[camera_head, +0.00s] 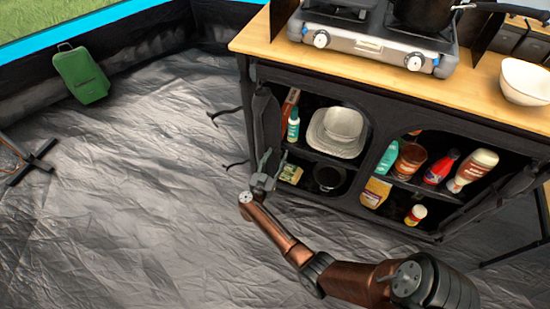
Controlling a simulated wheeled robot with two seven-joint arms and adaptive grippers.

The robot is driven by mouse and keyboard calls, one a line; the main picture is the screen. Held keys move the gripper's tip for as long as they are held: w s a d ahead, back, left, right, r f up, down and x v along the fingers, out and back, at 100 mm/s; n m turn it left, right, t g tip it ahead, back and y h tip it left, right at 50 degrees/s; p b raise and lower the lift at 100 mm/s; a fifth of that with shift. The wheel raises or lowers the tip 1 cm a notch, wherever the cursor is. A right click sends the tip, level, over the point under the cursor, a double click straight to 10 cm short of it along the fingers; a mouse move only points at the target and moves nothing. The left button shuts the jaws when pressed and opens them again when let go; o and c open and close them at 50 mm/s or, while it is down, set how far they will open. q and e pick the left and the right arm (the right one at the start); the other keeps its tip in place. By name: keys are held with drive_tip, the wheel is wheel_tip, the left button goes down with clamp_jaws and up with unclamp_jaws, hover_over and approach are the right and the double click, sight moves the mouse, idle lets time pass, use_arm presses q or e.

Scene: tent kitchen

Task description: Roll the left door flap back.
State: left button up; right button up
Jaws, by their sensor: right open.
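The black fabric kitchen cabinet stands at the right, and its left compartment is open to view. A dark bunched strip of fabric, which looks like the left door flap (265,118), hangs along the left edge of that opening. How tightly it is rolled is unclear. Thin dark straps (224,112) stick out to the left of the cabinet side. My right gripper (270,158) is open and empty at the lower left of the opening, close to the lower end of the bunched fabric. I cannot tell if they touch. My left gripper is out of view.
The left compartment holds stacked bowls and plates (337,133), a teal bottle (293,125) and a dark pot (328,178). The right one holds jars and bottles (474,170). A stove (375,45) and white bowl (524,82) stand on the wooden top. The grey floor left is largely clear.

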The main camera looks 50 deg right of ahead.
clamp_jaws()
idle(0.4)
